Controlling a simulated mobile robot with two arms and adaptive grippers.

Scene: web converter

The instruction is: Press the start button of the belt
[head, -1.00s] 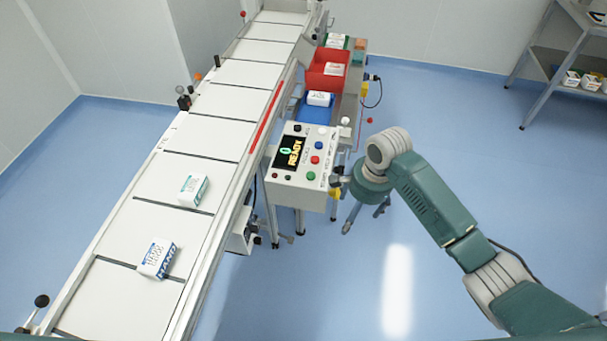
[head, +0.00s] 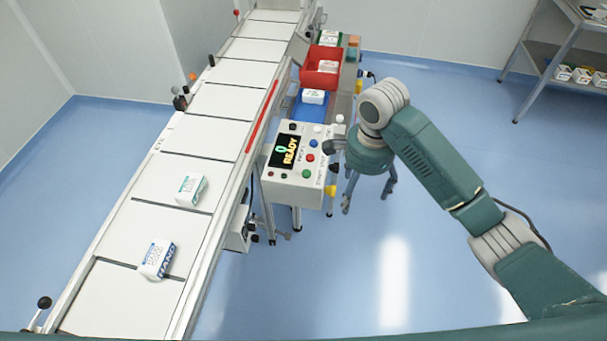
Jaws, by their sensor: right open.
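The control box (head: 290,190) stands beside the belt, its display lit with a green 0 and yellow READY. Its sloped panel has a white button (head: 317,128), a blue button (head: 312,143), a red button (head: 311,157) and a green button (head: 307,173). The button labels are too small to read. The belt (head: 205,145) runs from the lower left to the top. My right gripper (head: 368,196) points down, open and empty, to the right of the control box, apart from its buttons. My left gripper is out of view.
Two small boxes, one white and teal (head: 191,189) and one white and blue (head: 157,259), lie on the belt. A red bin (head: 320,76) and a blue bin (head: 309,109) stand behind the control box. A shelf (head: 560,65) is at the far right. The floor at right is clear.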

